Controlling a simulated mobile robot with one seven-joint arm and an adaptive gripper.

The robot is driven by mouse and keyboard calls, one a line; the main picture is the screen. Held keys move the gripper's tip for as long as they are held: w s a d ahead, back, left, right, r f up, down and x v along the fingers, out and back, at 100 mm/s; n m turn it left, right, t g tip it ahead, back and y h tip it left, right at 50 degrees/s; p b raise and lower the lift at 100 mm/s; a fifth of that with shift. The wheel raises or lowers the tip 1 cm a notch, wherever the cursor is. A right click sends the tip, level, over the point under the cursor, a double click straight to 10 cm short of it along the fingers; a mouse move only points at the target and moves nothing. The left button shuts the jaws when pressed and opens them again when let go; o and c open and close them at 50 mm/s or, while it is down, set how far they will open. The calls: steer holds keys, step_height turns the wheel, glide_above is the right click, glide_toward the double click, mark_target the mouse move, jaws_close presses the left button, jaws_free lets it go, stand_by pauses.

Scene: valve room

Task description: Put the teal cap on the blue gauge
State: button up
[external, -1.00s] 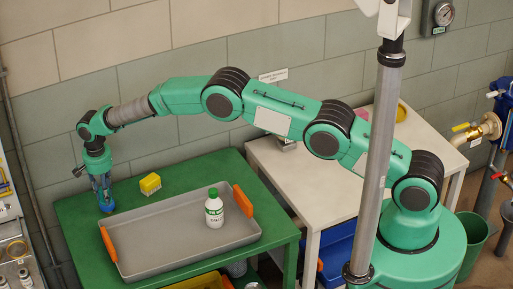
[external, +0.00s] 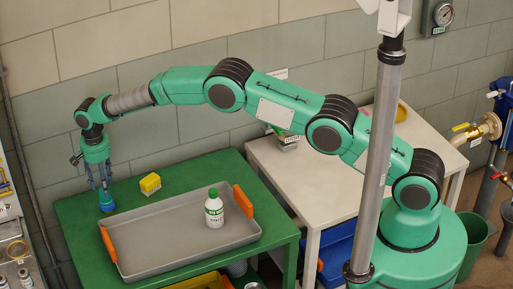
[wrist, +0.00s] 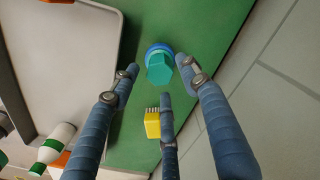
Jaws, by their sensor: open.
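The teal cap (wrist: 159,70), with a hexagonal top, shows over the round blue gauge (wrist: 157,49) in the wrist view. It appears to sit on the gauge, though slight tilt or a gap cannot be told from above. In the external view the blue gauge (external: 106,203) stands on the green table left of the tray; the cap is hard to make out there. My gripper (external: 103,184) is directly above them, pointing down. Its three fingers are spread open and empty, and the fingertips (wrist: 160,79) are clear of the cap in the wrist view.
A grey tray (external: 165,255) with orange handles lies on the green table (external: 80,211), holding a white bottle (external: 214,211) with a green cap. A yellow brush (external: 150,184) lies behind the tray. The wall is close behind the table.

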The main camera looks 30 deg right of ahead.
step_height(320, 180, up, 7)
steer(key=shift+r+p, duration=0.2)
steer(key=shift+p, duration=0.1)
stand_by(0.6)
stand_by(0.4)
